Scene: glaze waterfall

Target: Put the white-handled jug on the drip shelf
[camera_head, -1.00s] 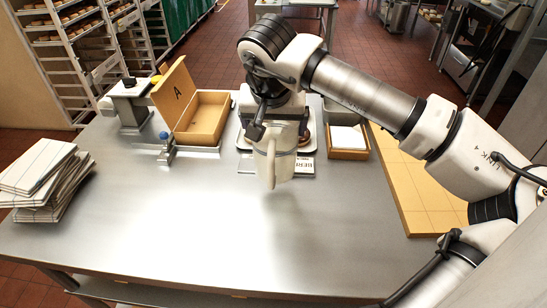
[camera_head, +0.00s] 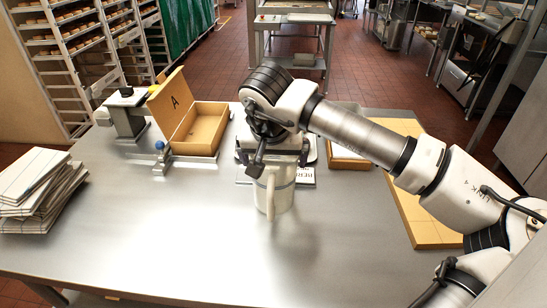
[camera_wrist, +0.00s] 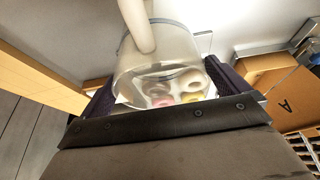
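The pale cream jug (camera_head: 283,196) hangs upright under my gripper (camera_head: 275,162), over the front middle of the steel table. Its white handle (camera_head: 270,197) faces the front. In the wrist view, the jug (camera_wrist: 165,58) stands between the dark finger pads of my gripper (camera_wrist: 160,88), which is shut on it, and the white handle (camera_wrist: 137,22) points up the picture. Pink, yellow and white round shapes show in or through the jug; I cannot tell which. A shadow lies on the table below it. I cannot pick out the drip shelf with certainty.
A card lettered "HERE" (camera_head: 305,177) lies behind the jug. An open yellow box marked A (camera_head: 203,130) and a blue-knobbed clamp (camera_head: 160,158) stand left of it. Stacked tiles (camera_head: 38,185) lie far left, a tan board (camera_head: 425,205) right. The front table is clear.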

